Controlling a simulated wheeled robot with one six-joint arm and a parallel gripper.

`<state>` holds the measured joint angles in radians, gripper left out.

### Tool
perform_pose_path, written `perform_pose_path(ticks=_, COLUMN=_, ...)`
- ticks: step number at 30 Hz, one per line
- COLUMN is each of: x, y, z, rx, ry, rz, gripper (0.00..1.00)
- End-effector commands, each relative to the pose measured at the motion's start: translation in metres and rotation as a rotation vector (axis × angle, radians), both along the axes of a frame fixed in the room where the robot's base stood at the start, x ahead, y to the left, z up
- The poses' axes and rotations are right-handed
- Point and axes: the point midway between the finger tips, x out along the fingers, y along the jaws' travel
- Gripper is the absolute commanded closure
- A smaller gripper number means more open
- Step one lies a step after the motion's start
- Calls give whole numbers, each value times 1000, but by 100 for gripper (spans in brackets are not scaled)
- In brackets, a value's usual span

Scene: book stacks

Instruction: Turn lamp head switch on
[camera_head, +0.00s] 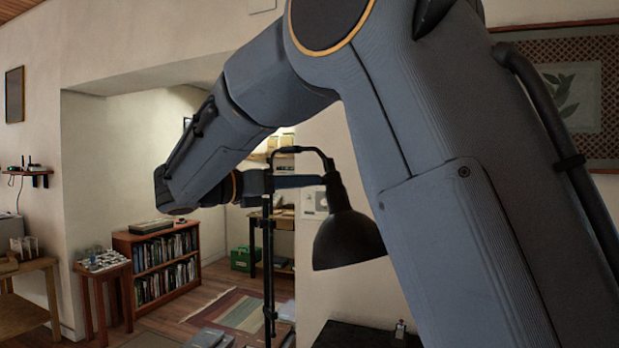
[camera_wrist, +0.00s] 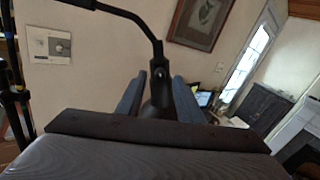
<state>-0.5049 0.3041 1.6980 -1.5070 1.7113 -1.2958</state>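The black lamp has a thin stand (camera_head: 267,235), an arched neck and a dome-shaped head (camera_head: 348,240) hanging with its mouth down. My gripper (camera_head: 322,181) reaches from the left to the narrow top of the lamp head. In the wrist view the two blue-grey fingers of my gripper (camera_wrist: 158,80) are apart, one on each side of the dark lamp socket (camera_wrist: 159,94). A small gap shows beside the socket near the fingertips, so the gripper looks open around it. I cannot make out the switch itself.
A low bookcase (camera_head: 164,262) and a small stool (camera_head: 105,285) stand at the left. A patterned rug (camera_head: 235,308) lies on the floor behind the lamp. A dark tabletop (camera_head: 362,337) is below the lamp head. A framed picture (camera_wrist: 203,17) hangs on the wall.

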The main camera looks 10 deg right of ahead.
Motion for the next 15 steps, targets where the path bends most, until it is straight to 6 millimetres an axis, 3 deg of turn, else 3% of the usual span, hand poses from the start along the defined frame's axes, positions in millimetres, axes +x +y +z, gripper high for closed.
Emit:
perform_pose_path(ticks=6, x=7, y=-21, z=0, rx=0, ry=0, rz=-4, gripper=66)
perform_pose_path(ticks=15, x=8, y=-24, z=-1, rx=1, ry=1, rz=-3, gripper=66)
